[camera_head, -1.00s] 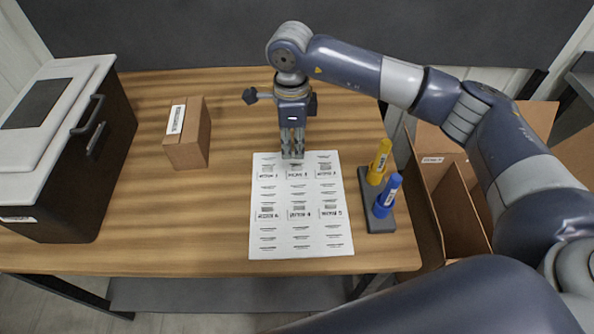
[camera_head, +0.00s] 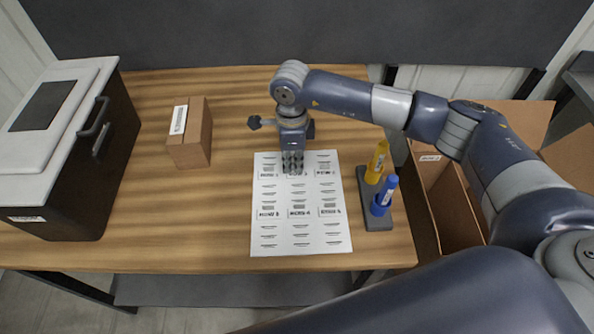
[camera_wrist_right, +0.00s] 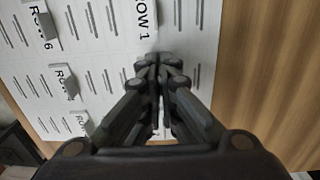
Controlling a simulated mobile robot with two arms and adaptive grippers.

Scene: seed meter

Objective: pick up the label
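A white sheet (camera_head: 301,236) printed with short dark lines lies on the table and carries small labels with dark text. My right gripper (camera_head: 292,171) points down over the sheet's far edge, at the middle label (camera_head: 298,175) of the far row. In the right wrist view its fingertips (camera_wrist_right: 158,60) are together and cover the spot below them. I cannot tell whether a label edge is between them. A "ROW 1" label (camera_wrist_right: 144,18) lies beside the fingertips, and a "ROW 6" label (camera_wrist_right: 42,20) lies further left. My left gripper is not in view.
A grey holder (camera_head: 374,217) with a yellow marker (camera_head: 378,163) and a blue marker (camera_head: 384,196) stands right of the sheet. A small cardboard box (camera_head: 189,151) and a black-and-white cooler-like box (camera_head: 68,190) are on the left. Open cardboard boxes (camera_head: 446,210) stand off the table's right side.

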